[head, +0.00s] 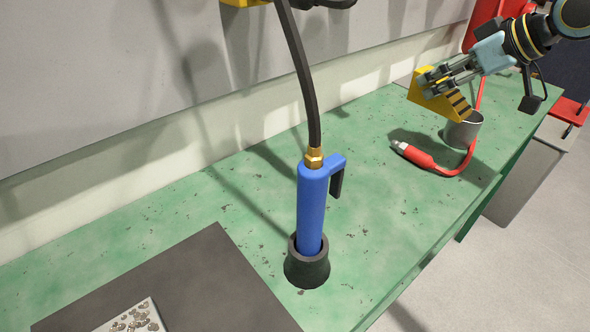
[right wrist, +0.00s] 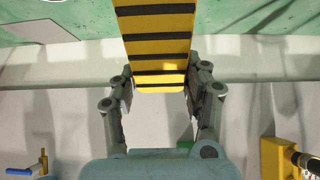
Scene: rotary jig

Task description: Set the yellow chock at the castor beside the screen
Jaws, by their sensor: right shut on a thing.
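My right gripper (head: 446,80) is shut on the yellow chock (head: 432,100), a wedge with black stripes. It holds the chock above the far right part of the green bench, where the chock's lower tip shows close to a metal cup's rim. I cannot tell whether they touch. In the right wrist view, the striped chock (right wrist: 155,26) lies between the two fingers (right wrist: 160,88). A dark blue panel (head: 573,72) at the right edge may be the screen; I cannot tell. No castor can be made out. My left gripper is not in view.
Grey floor (head: 500,270) lies open at the lower right.

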